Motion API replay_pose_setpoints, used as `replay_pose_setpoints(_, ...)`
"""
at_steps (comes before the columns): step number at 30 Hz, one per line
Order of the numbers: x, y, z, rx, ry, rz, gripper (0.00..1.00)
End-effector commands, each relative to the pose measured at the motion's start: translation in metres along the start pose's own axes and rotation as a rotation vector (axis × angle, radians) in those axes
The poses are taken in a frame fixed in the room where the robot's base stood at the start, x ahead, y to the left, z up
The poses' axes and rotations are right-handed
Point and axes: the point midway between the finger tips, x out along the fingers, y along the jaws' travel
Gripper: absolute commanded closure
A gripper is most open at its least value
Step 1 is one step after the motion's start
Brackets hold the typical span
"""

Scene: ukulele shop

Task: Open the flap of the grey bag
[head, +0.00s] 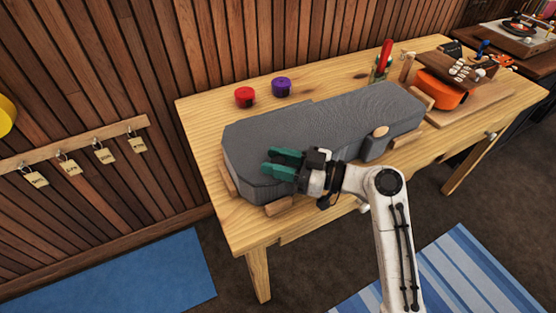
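The grey bag (350,115) lies long across the wooden table, its wide end at the left. Its top looks closed. I cannot clearly tell the flap's edge from the rest of the grey cloth. A round wooden piece (380,131) sits on its front side, right of the middle. My gripper (267,161) is at the front of the bag's wide left end, pointing left. Its two green fingers are apart, with grey cloth showing between and behind them. I see nothing held, and cannot tell whether the fingers touch the bag. My gripper hides part of the bag's front.
Wooden blocks (279,206) lie along the bag's edges on the table (205,118). An orange ukulele (440,90) lies at the right. The wooden wall is close behind the table.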

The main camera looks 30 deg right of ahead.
Motion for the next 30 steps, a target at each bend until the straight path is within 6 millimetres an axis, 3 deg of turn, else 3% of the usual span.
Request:
replay_pose_setpoints(11, 0.000, 0.000, 0.000, 0.000, 0.000, 0.000, 1.00)
replay_pose_setpoints(23, 0.000, 0.000, -0.003, 0.004, -0.004, 0.000, 1.00)
replay_pose_setpoints(30, 0.004, 0.003, -0.021, 0.046, -0.046, -0.001, 1.00)
